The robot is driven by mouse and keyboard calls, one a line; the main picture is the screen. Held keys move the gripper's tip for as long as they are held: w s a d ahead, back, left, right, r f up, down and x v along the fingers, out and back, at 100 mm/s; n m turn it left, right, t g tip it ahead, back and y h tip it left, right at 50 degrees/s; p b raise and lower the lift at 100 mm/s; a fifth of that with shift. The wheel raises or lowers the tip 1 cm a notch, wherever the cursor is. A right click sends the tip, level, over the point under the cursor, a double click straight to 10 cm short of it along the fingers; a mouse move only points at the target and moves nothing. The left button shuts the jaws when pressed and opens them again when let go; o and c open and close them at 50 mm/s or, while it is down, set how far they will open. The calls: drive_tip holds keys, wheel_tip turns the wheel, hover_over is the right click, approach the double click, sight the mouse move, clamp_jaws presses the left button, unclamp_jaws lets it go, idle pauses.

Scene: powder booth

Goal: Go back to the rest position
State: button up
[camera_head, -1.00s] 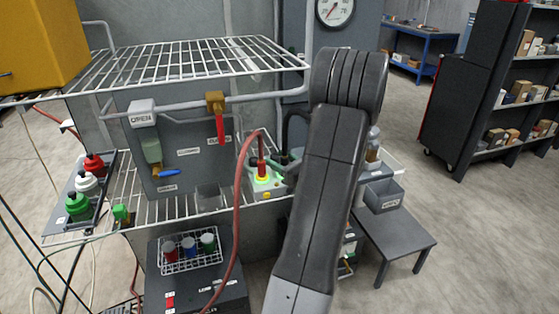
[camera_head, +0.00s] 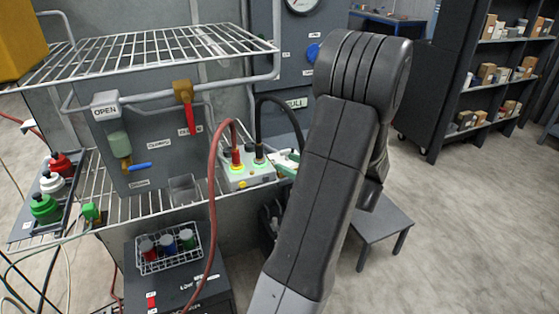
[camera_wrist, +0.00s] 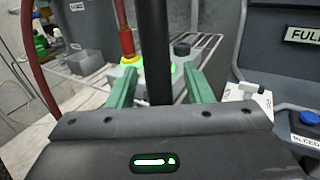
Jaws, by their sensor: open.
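My gripper shows in the wrist view (camera_wrist: 153,92) with its two green fingers apart and open. A black cable runs upright between the fingers in that view; I cannot tell whether it touches them. In the head view my dark arm hides most of the gripper, and only a bit of green finger shows beside the white connector box (camera_head: 247,180). A red plug (camera_head: 236,157) and a black plug (camera_head: 260,153) stand in the box, with lit rings at their bases. The box also shows in the wrist view (camera_wrist: 131,60).
A wire shelf (camera_head: 150,50) spans above the lower rack. A red cable (camera_head: 212,210) and a black cable (camera_head: 284,101) loop near my arm. A rack of vials (camera_head: 170,248) stands on a dark box at the front. Open floor lies at right.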

drive_tip(key=shift+s+d, duration=0.15)
drive_tip(key=shift+s, duration=0.05)
drive_tip(key=p+x, duration=0.2)
drive_tip(key=x, duration=1.2)
drive_tip(key=shift+r, duration=0.2)
drive_tip(key=shift+d+f, duration=0.1)
drive_tip(key=shift+f, duration=0.05)
